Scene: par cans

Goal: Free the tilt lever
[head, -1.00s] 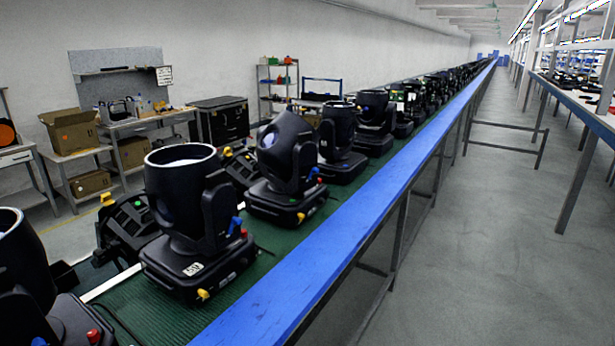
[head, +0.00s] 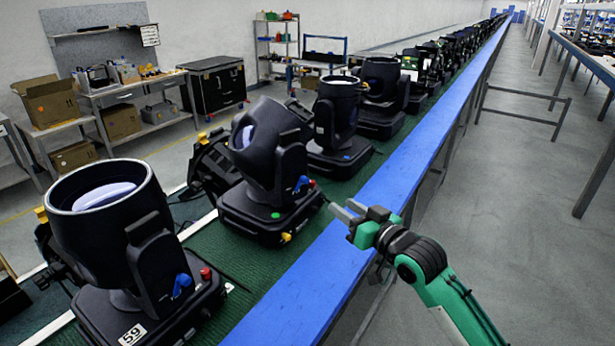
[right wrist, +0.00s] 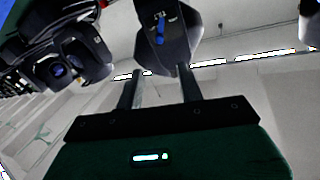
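Black stage lamps stand in a row on the green belt. The nearest lamp (head: 115,215), labelled 59, has a blue lever (head: 181,286) and a red knob (head: 205,274) low on its yoke. In the right wrist view, a blue lever (right wrist: 160,30) on a lamp yoke shows beyond the two parted fingers. My left gripper is out of view.
The blue rail (head: 300,307) runs along the belt's right edge. More lamps (head: 336,112) stand close behind the second one. Workbenches with cardboard boxes (head: 48,101) and a black case (head: 214,86) are at the left.

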